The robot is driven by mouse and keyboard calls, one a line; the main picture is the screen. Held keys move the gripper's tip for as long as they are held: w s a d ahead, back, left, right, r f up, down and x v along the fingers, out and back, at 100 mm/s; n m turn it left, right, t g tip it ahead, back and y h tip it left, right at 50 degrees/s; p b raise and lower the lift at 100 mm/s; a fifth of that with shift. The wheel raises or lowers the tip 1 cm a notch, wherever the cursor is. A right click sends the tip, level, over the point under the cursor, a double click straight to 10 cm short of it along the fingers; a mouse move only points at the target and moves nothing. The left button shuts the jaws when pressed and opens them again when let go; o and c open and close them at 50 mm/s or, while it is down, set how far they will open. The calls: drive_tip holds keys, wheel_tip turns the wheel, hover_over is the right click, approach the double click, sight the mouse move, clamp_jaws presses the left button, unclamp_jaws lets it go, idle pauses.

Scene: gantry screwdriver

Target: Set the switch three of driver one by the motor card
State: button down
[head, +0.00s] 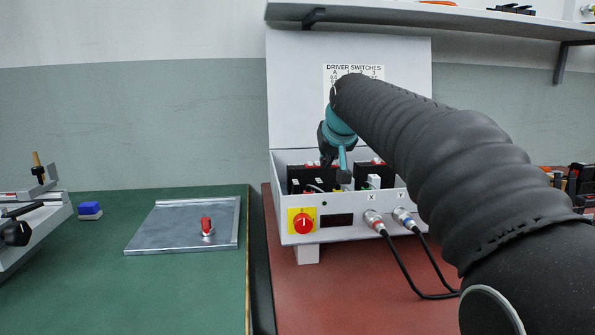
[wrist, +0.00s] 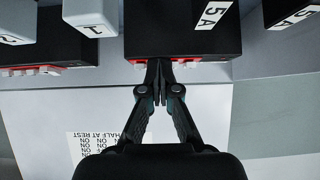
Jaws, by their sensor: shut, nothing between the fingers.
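The open control box (head: 345,232) holds black driver modules (head: 300,178). In the wrist view one black driver (wrist: 180,28) bears a "5 A" label, with a red switch block (wrist: 197,72) with white levers along its edge. A white block (wrist: 90,14) beside it bears a "1". Which block that number belongs to is unclear. My gripper (wrist: 158,66) is shut and empty, its tips at that red switch block; contact cannot be told. In the head view my gripper (head: 343,170) points down into the box. The lever positions are too small to read. I cannot identify a motor card.
A "DRIVER SWITCHES" chart (head: 352,68) is on the raised lid (head: 297,90), partly covered by my arm. A red knob (head: 303,223) and X and Y connectors (head: 374,221) with cables are on the box front. A shelf (head: 480,22) hangs above. The green table (head: 110,285) is mostly free.

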drive_tip(key=shift+w+d+r, duration=0.1)
drive_tip(key=shift+d, duration=0.25)
drive_tip(key=shift+a+r+p, duration=0.2)
drive_tip(key=shift+r+p, duration=0.6)
drive_tip(key=shift+p, duration=0.05)
drive_tip(key=w+r+p+v, duration=0.1)
drive_tip(key=p+v, duration=0.2)
drive_tip(key=v, duration=1)
drive_tip(key=shift+w+a+r, duration=0.15)
drive_tip(key=shift+r, duration=0.1)
